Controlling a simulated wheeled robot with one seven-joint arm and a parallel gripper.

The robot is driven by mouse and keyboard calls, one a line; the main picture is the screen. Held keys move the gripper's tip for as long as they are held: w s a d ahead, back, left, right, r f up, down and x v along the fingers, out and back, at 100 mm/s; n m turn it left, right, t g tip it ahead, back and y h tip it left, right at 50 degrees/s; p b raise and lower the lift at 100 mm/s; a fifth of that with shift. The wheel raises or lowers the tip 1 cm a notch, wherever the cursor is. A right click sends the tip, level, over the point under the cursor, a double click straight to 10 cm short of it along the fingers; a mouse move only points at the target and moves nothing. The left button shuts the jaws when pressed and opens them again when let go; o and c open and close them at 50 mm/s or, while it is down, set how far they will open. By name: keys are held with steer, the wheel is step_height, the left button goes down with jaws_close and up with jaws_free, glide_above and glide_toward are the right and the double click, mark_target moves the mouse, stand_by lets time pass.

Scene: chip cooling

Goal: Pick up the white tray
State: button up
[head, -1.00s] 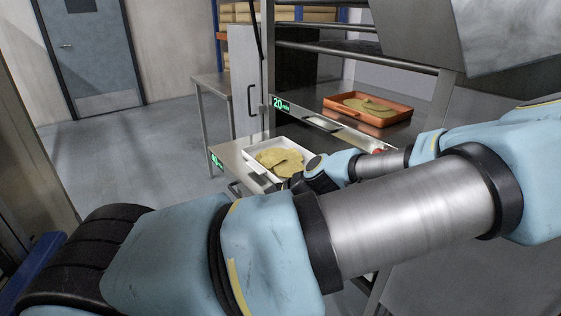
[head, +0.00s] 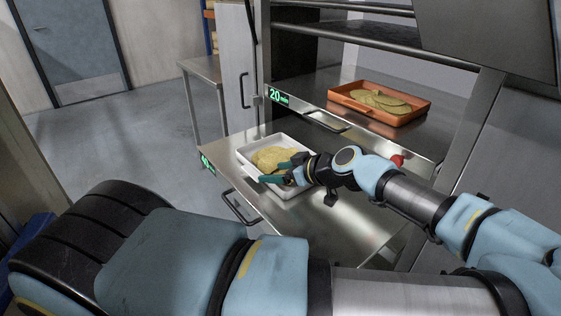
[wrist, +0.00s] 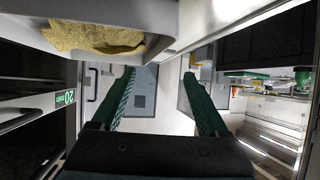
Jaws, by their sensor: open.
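The white tray (head: 243,158) rests on the lower pulled-out steel shelf in the head view and holds a heap of yellow chips (head: 272,158). In the wrist view the white tray (wrist: 163,32) fills the upper left, with the chips (wrist: 92,38) in it. My gripper (head: 273,173) is at the tray's near right side, its green fingers over the rim area in the head view. In the wrist view my gripper (wrist: 160,78) is open with nothing between the fingers. I cannot tell whether a finger touches the tray.
An orange tray (head: 345,101) with chips stands on the upper shelf marked 20 min (head: 375,134), above and behind the lower shelf (head: 345,215). A shelf handle (head: 240,208) sticks out at the front. A steel table (head: 201,68) stands behind left. The floor (head: 130,135) at left is clear.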

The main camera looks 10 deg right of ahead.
mark_target(255, 173)
steer(key=p+x, duration=0.2)
steer(key=x, duration=0.3)
steer(key=shift+w+a+f+p, duration=0.15)
steer(key=shift+a+p, duration=0.15)
steer(key=shift+p, duration=0.1)
steer(key=shift+w+a+f, duration=0.25)
steer(key=shift+w+f, duration=0.1)
steer(key=shift+f, duration=0.05)
steer(key=shift+c, duration=0.4)
jaws_close()
stand_by(0.4)
